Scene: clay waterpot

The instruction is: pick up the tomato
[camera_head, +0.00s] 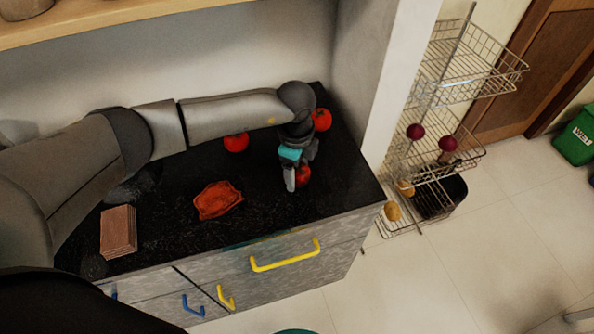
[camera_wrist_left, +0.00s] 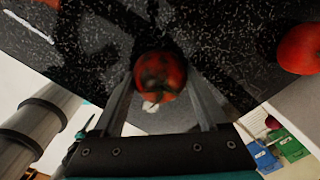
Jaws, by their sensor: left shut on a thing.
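My left gripper (camera_head: 297,180) reaches down over the right part of the black countertop and is shut on a red tomato (camera_head: 304,175). In the left wrist view the held tomato (camera_wrist_left: 160,75) sits between the two fingers, with dark patches on its skin. In the head view the gripper covers part of it. I cannot tell whether it still touches the counter. A second tomato (camera_head: 321,119) lies behind the gripper, near the back right corner. A third tomato (camera_head: 236,142) lies farther left, close to my forearm. My right gripper is not in view.
The black countertop (camera_head: 265,205) also bears an orange-red dish-like thing (camera_head: 218,200) and a stack of brown wooden pieces (camera_head: 118,231). A white wall post (camera_head: 400,80) stands right of the counter, with a wire rack (camera_head: 440,150) beyond it. A shelf (camera_head: 110,18) hangs above.

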